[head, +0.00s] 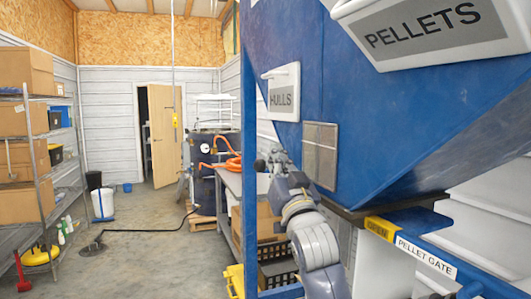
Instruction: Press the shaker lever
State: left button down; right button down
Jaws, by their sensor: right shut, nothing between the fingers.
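I cannot make out a shaker lever for certain in the head view. The large blue hopper (400,120) fills the right side. My right gripper (262,164) is raised beside the hopper's left part, near its blue upright post (249,90). It is small and partly turned away from me, shut with nothing held. Whether it touches anything there I cannot tell. My left gripper is not in view.
The hopper carries a PELLETS panel (425,32), a HULLS panel (282,92), a grey mesh plate (320,155) and a PELLET GATE rail (425,257). A metal shelf with boxes (25,75) stands left. Open floor (150,255) lies between, crossed by a black hose (140,231).

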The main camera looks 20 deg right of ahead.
notch_tip(320, 180, up, 4)
jog(key=f+p, duration=0.1)
jog(key=p, duration=0.2)
send_over(261, 171)
jog(key=s+d, duration=0.1)
jog(key=s, duration=0.2)
jog(key=f, duration=0.2)
jog(key=w+f+p, duration=0.1)
jog(key=shift+a+f, duration=0.2)
jog(key=shift+f, duration=0.15)
notch_tip(261, 171, down, 4)
jog(key=n+y, duration=0.1)
jog(key=n, duration=0.1)
jog(key=n+y+b, duration=0.1)
jog(key=n+y, duration=0.1)
jog(key=n, duration=0.1)
jog(key=shift+a+f, duration=0.1)
jog(key=shift+f, duration=0.05)
jog(key=shift+f+n+y, duration=0.5)
jog(key=shift+n, duration=0.1)
